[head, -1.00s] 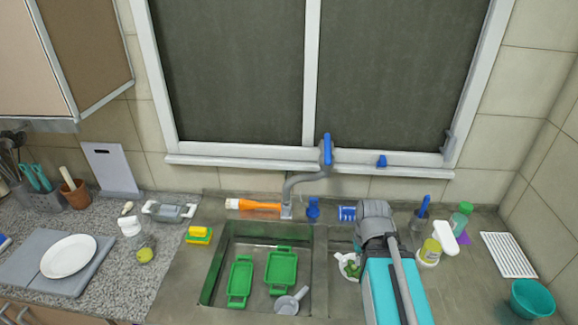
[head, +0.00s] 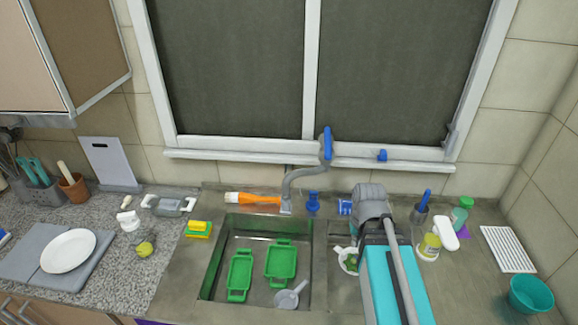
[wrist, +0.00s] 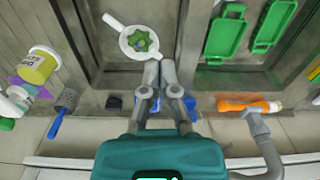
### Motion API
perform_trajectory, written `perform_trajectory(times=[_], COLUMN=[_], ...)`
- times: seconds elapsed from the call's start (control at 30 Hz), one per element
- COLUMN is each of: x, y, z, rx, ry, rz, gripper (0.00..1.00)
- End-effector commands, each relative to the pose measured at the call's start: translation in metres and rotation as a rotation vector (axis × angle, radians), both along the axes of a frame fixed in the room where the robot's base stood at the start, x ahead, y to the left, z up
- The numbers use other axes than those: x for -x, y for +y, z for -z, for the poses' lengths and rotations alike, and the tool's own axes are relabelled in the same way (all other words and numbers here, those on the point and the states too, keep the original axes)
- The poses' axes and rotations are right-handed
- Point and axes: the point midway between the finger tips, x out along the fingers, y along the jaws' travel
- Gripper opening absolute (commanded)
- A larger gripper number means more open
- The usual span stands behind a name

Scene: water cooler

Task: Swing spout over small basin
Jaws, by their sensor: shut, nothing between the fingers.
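The small basin (head: 337,228) lies right of the large one, partly hidden by my arm.
The large basin (head: 211,278) holds green trays (head: 281,262) and a grey pan (head: 289,295). A brush holder (head: 419,216) and bottles are at right.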

Motion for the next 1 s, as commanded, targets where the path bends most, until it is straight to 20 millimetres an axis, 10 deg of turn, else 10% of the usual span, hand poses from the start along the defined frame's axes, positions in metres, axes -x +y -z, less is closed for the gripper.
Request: perform_trajectory(times=[0.7,1.0], x=[-0.201,-0.238], y=[0.159,0.208], z=[-0.143,-0.171], rx=[-0.098,-0.116], ry=[-0.232,-0.295], rz=[-0.552,-0.682], gripper=[0.00,0.00])
